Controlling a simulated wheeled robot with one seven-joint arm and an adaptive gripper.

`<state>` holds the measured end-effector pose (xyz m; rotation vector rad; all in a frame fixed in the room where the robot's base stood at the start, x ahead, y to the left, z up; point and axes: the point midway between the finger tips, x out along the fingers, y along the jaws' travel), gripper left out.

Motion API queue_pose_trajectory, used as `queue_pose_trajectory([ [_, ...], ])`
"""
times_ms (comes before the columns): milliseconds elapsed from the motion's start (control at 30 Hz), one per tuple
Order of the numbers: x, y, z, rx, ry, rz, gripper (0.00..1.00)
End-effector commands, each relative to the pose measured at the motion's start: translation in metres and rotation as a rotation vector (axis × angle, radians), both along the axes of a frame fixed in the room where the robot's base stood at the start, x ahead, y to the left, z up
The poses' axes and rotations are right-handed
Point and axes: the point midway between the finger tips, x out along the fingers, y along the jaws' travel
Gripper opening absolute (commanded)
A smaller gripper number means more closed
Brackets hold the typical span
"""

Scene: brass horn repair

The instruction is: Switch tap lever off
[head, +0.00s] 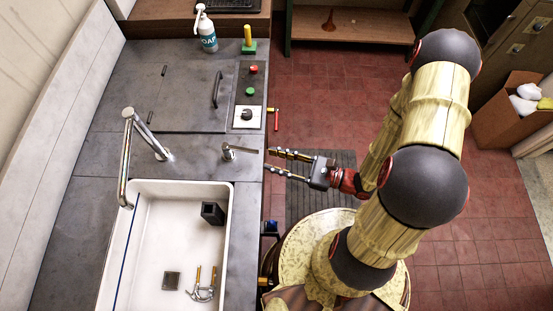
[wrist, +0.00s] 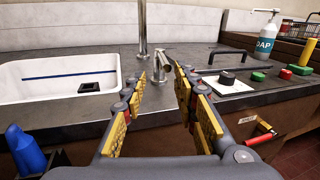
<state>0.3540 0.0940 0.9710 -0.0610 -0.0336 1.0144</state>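The tap lever (head: 236,151) is a small metal handle on a short post on the grey counter, right of the sink's upper corner. Its handle points right, toward my gripper. The tall tap spout (head: 127,160) arches over the sink's left side. My gripper (head: 267,160) is open and empty at the counter's right edge, with its fingers toward the lever. In the wrist view the lever (wrist: 163,70) shows between and beyond the yellow-padded fingers (wrist: 160,80). I see no contact with the lever.
The white sink (head: 170,235) holds a black block (head: 212,212) and a brass piece (head: 203,290). A panel with a black knob (head: 246,114), red and green buttons, and a soap bottle (head: 207,35) lie farther back. A red-handled fixture (head: 275,118) juts from the counter front.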

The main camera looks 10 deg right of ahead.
Motion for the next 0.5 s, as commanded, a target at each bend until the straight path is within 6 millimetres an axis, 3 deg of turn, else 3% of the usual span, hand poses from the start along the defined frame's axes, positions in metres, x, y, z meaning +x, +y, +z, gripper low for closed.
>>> queue_pose_trajectory([
  [333,-0.0013,-0.0015,-0.0001,0.0,0.0,0.001,0.29],
  [500,-0.0022,0.0036,0.0045,-0.012,-0.006,0.06,0.2],
])
